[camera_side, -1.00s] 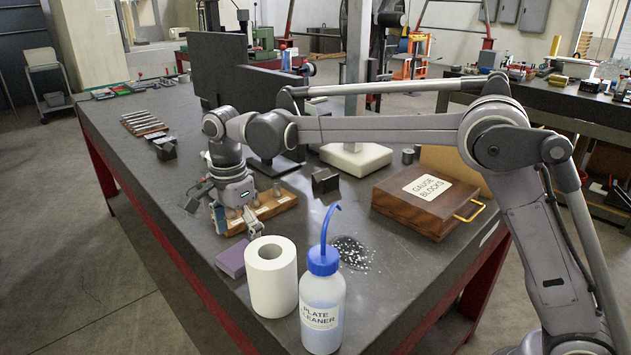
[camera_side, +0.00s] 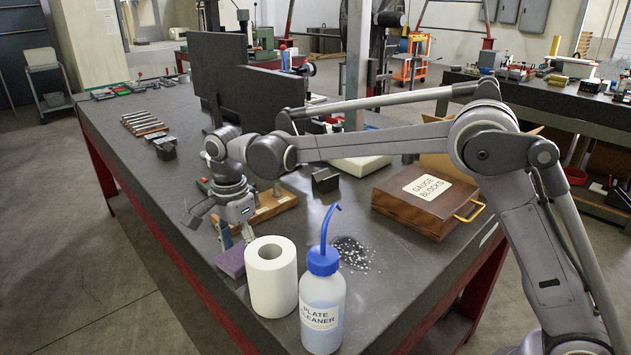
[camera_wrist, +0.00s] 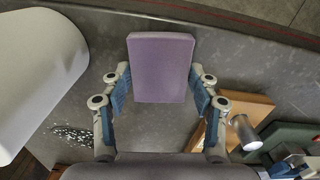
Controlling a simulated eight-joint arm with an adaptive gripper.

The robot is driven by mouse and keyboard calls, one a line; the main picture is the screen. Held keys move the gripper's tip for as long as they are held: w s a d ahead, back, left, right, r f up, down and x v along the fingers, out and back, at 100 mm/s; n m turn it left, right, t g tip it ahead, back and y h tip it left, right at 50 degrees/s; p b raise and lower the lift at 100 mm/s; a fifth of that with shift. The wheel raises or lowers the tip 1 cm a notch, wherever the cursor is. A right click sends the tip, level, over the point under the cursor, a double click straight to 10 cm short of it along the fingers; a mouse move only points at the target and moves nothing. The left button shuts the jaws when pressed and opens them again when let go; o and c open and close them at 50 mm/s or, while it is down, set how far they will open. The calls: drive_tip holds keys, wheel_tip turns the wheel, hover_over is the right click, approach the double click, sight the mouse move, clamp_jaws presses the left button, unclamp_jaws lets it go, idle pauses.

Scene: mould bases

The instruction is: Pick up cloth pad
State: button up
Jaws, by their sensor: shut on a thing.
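The cloth pad is a purple rectangular block. In the side view the cloth pad (camera_side: 230,262) is at the table's left edge, just left of the white roll, partly hidden by my gripper. In the wrist view the cloth pad (camera_wrist: 161,68) is between my two fingers, with its broad face toward the camera. My gripper (camera_wrist: 161,88) is shut on it, a blue-padded finger at each side. In the side view my gripper (camera_side: 236,243) points down at the pad. I cannot tell whether the pad touches the table.
The white roll (camera_side: 271,283) stands close right of the pad, with the plate cleaner bottle (camera_side: 321,310) beside it. A wooden block (camera_side: 272,207) with metal pieces lies behind my gripper. The gauge block box (camera_side: 425,200) is further right. The table's left edge is close.

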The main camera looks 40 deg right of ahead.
sight(240, 254)
drive_tip(key=shift+r, duration=0.65)
wheel_tip(240, 254, up, 3)
drive_tip(key=shift+f, duration=0.1)
drive_tip(key=s+d+r, duration=0.2)
drive_tip(key=d+r, duration=0.5)
drive_tip(key=d, duration=0.4)
drive_tip(key=shift+d, duration=0.25)
drive_tip(key=shift+s, duration=0.1)
